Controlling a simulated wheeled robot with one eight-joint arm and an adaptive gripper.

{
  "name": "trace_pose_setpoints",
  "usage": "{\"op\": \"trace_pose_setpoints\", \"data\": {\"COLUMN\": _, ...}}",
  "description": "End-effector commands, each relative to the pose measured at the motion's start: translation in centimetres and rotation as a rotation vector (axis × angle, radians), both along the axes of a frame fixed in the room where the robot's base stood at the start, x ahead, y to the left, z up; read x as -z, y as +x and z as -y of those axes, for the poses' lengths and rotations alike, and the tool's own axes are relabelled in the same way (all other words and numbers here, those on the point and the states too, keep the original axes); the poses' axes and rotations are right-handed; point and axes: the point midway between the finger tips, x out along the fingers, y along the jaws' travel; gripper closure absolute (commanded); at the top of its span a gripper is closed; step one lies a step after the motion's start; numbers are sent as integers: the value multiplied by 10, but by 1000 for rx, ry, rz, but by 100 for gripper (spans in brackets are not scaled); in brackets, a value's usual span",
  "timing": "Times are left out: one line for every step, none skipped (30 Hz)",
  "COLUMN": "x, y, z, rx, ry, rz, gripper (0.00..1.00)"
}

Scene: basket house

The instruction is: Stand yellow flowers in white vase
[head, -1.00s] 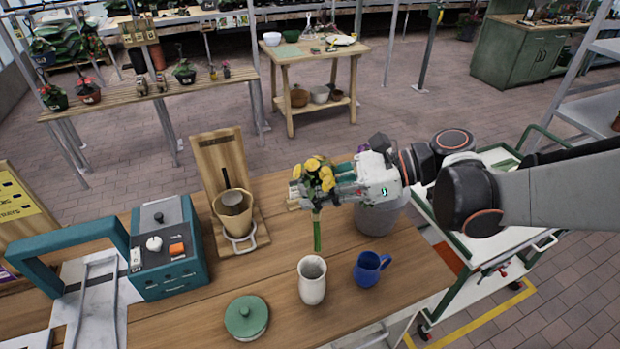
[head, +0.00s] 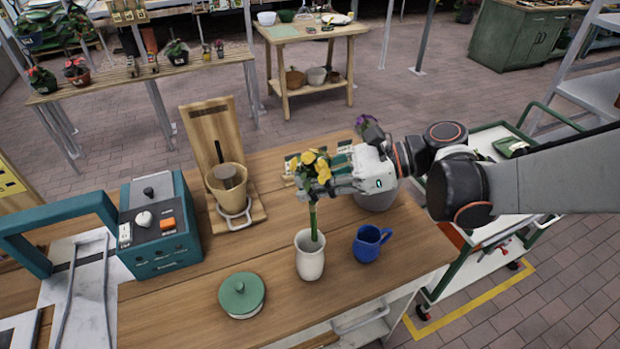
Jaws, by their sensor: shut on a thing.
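The white vase (head: 310,261) stands upright on the wooden table with its mouth open upward. My gripper (head: 318,182) is above the vase and shut on the yellow flowers (head: 311,164). The flowers are upright, with yellow heads on top and a green stem (head: 313,221) hanging down below the fingers. The stem's lower end is at the vase mouth in the picture; I cannot tell how deep it reaches inside. The fingers partly hide the upper stem.
A blue mug (head: 369,244) stands right of the vase, and a green-lidded jar (head: 242,296) is at the front left. A grey pot (head: 378,197) is under my wrist. A teal machine (head: 161,229) and a wooden stand with a cup (head: 228,184) are to the left.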

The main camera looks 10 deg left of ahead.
Motion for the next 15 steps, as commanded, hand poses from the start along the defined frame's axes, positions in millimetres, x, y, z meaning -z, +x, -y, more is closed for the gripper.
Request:
{"op": "trace_pose_setpoints", "data": {"x": 7, "y": 0, "z": 0, "rx": 0, "ry": 0, "rz": 0, "gripper": 100}}
{"op": "trace_pose_setpoints", "data": {"x": 9, "y": 0, "z": 0, "rx": 0, "ry": 0, "rz": 0, "gripper": 100}}
{"op": "trace_pose_setpoints", "data": {"x": 12, "y": 0, "z": 0, "rx": 0, "ry": 0, "rz": 0, "gripper": 100}}
{"op": "trace_pose_setpoints", "data": {"x": 14, "y": 0, "z": 0, "rx": 0, "ry": 0, "rz": 0, "gripper": 100}}
{"op": "trace_pose_setpoints", "data": {"x": 16, "y": 0, "z": 0, "rx": 0, "ry": 0, "rz": 0, "gripper": 100}}
{"op": "trace_pose_setpoints", "data": {"x": 19, "y": 0, "z": 0, "rx": 0, "ry": 0, "rz": 0, "gripper": 100}}
{"op": "trace_pose_setpoints", "data": {"x": 21, "y": 0, "z": 0, "rx": 0, "ry": 0, "rz": 0, "gripper": 100}}
{"op": "trace_pose_setpoints", "data": {"x": 23, "y": 0, "z": 0, "rx": 0, "ry": 0, "rz": 0, "gripper": 100}}
{"op": "trace_pose_setpoints", "data": {"x": 26, "y": 0, "z": 0, "rx": 0, "ry": 0, "rz": 0, "gripper": 100}}
{"op": "trace_pose_setpoints", "data": {"x": 28, "y": 0, "z": 0, "rx": 0, "ry": 0, "rz": 0, "gripper": 100}}
{"op": "trace_pose_setpoints", "data": {"x": 31, "y": 0, "z": 0, "rx": 0, "ry": 0, "rz": 0, "gripper": 100}}
{"op": "trace_pose_setpoints", "data": {"x": 33, "y": 0, "z": 0, "rx": 0, "ry": 0, "rz": 0, "gripper": 100}}
{"op": "trace_pose_setpoints", "data": {"x": 36, "y": 0, "z": 0, "rx": 0, "ry": 0, "rz": 0, "gripper": 100}}
{"op": "trace_pose_setpoints", "data": {"x": 38, "y": 0, "z": 0, "rx": 0, "ry": 0, "rz": 0, "gripper": 100}}
{"op": "trace_pose_setpoints", "data": {"x": 40, "y": 0, "z": 0, "rx": 0, "ry": 0, "rz": 0, "gripper": 100}}
